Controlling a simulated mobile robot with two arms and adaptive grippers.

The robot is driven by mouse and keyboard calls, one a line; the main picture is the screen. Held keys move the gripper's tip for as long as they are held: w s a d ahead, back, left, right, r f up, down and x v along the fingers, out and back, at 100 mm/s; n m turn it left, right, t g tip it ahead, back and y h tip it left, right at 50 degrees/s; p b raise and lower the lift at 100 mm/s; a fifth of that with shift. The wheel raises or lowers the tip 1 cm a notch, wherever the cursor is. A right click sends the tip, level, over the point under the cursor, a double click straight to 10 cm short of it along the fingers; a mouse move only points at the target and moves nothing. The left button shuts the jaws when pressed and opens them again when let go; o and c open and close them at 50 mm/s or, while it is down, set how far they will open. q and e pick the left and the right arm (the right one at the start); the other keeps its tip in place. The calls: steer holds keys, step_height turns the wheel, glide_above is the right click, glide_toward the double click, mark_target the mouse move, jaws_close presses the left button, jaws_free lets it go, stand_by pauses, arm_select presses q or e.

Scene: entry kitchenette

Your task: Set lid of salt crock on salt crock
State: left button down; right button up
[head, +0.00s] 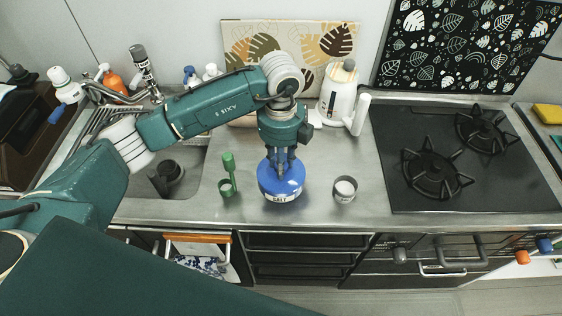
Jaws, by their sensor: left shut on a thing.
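The salt crock (282,197), round and blue with a white SALT label, stands on the steel counter near its front edge. My left gripper (282,167) points straight down over the crock, its fingers shut at the middle of the blue top. The lid of the salt crock (268,177) appears as this blue top, held between the fingers and lined up over the crock. The fingers partly hide it, and I cannot tell whether it rests on the rim or is just above it. My right gripper is not in view.
A green brush in a small green cup (227,187) stands left of the crock, a grey cup (344,189) right. A white kettle (338,95) stands behind. The sink (172,172) is at left, the black gas hob (450,160) at right.

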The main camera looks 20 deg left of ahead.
arm_select(q)
steer(key=c, duration=1.3)
jaws_free()
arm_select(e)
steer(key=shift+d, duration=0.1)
arm_select(q)
steer(key=shift+r, duration=0.1)
step_height(320, 180, up, 12)
steer(key=shift+f, duration=0.1)
steer(key=shift+s+f, duration=0.1)
